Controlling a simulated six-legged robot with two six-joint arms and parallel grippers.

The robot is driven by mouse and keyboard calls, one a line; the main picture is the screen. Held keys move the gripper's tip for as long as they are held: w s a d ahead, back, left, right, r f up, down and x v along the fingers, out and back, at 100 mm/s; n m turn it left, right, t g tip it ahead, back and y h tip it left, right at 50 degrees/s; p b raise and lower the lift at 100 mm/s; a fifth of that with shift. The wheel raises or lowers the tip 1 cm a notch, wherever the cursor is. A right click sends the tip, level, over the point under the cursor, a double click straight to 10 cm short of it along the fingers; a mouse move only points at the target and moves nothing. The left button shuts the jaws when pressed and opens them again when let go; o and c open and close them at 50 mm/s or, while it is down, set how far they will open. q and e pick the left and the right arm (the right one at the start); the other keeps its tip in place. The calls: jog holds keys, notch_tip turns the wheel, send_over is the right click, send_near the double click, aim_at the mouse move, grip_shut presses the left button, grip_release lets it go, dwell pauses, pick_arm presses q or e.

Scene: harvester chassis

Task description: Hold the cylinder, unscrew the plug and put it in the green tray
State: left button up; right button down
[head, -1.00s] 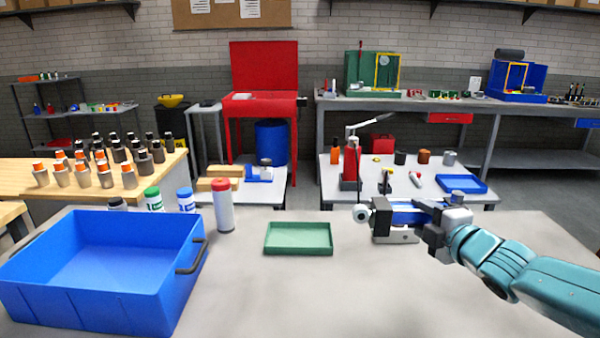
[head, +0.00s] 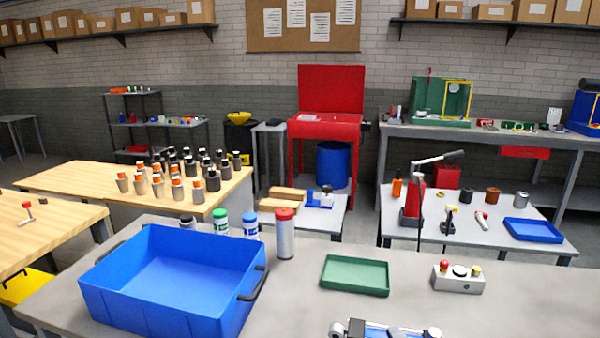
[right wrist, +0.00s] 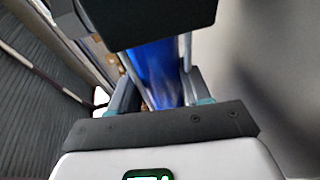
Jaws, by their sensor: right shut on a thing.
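The blue cylinder (head: 382,330) lies at the bottom edge of the head view, with a rod eye at its left end and a small round fitting at its right; its lower part is cut off. In the right wrist view, the blue cylinder body (right wrist: 160,75) runs between the fingers of my right gripper (right wrist: 158,97), shut on it. The plug cannot be made out for certain. The empty green tray (head: 355,289) lies flat on the grey table, beyond the cylinder. My left gripper is not in view.
A large blue bin (head: 100,295) stands on the left of the table. A red-capped canister (head: 285,238) and several bottles stand behind it. A control box (head: 458,284) with coloured buttons sits right of the tray. The table between the tray and bin is clear.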

jog(key=shift+s+f+m+h, duration=0.3)
jog(key=shift+s+f+h, duration=0.15)
jog(key=shift+s, duration=0.25)
jog(key=s+a+r, duration=0.2)
jog(key=a, duration=0.8)
jog(key=s+a+r, duration=0.1)
jog(key=a+r, duration=0.2)
jog(key=a, duration=0.6)
jog(key=w+d, duration=0.1)
jog(key=d, duration=0.1)
jog(key=w+d+f, duration=0.1)
jog(key=d, duration=0.2)
jog(key=w+d+f, duration=0.1)
jog(key=d, duration=0.2)
jog(key=d+f, duration=0.1)
jog(key=d, duration=0.2)
jog(key=d+f, duration=0.1)
jog(key=d, duration=0.6)
jog(key=shift+w+d+f, duration=0.1)
jog(key=shift+d+f, duration=0.05)
jog(key=shift+f, duration=0.25)
jog(key=shift+d+f, duration=0.1)
jog(key=shift+d, duration=0.45)
